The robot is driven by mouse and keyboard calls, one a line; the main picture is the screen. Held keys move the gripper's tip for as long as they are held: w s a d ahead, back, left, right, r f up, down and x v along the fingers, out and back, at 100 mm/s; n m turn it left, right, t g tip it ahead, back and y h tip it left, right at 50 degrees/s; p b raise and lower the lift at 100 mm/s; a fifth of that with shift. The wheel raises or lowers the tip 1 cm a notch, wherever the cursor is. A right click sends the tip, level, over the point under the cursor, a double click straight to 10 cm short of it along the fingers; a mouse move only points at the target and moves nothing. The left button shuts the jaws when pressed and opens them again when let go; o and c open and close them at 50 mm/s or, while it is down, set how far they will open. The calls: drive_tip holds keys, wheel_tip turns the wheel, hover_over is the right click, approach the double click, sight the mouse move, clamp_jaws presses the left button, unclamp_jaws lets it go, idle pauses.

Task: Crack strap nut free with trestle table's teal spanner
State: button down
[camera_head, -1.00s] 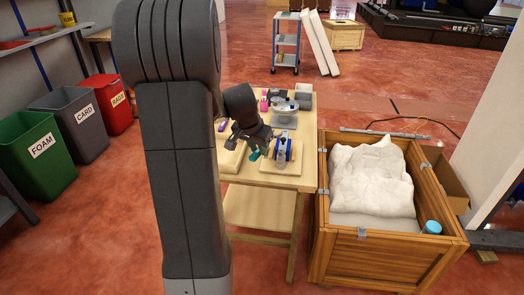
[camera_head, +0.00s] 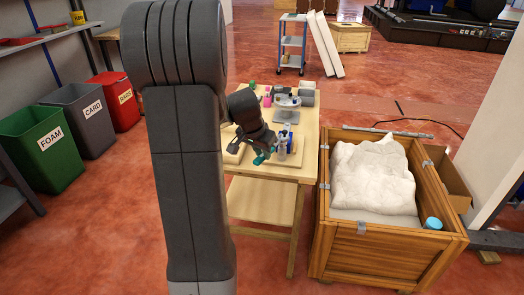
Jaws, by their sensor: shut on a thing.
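My gripper (camera_head: 257,147) is over the front part of the trestle table (camera_head: 240,172), pointing down. It is shut on the teal spanner (camera_head: 262,158), of which only a small teal part shows below the fingers. Just right of it, a clear dispenser-like part with a blue strap (camera_head: 288,137) stands on a pale wooden board (camera_head: 293,159). The spanner's end is close to this part; I cannot tell whether it touches. The strap nut is too small to make out.
A grey and white device (camera_head: 286,104), a pink item (camera_head: 267,100) and a grey block (camera_head: 307,98) stand at the table's back. A wooden crate (camera_head: 375,254) with white padding stands close on the right. My arm hides the table's left side.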

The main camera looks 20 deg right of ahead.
drive_tip(key=shift+f+b, duration=1.15)
drive_tip(key=shift+f, duration=0.1)
idle(0.4)
drive_tip(key=shift+s+d+n+t+y+p, duration=0.3)
drive_tip(key=shift+s+d+n+y+p, duration=0.1)
drive_tip(key=shift+s+d+n+p, duration=0.65)
drive_tip(key=shift+a+r, duration=0.1)
drive_tip(key=shift+s+d+n+t+y+p, duration=0.15)
drive_tip(key=shift+s+d+n+p, duration=0.3)
drive_tip(key=shift+n+p, duration=0.35)
drive_tip(key=shift+s+d+n+t+y+p, duration=0.15)
drive_tip(key=shift+s+d+n+p, duration=0.25)
drive_tip(key=shift+p, duration=0.6)
drive_tip(key=shift+w+d, duration=0.1)
drive_tip(key=shift+d, duration=0.05)
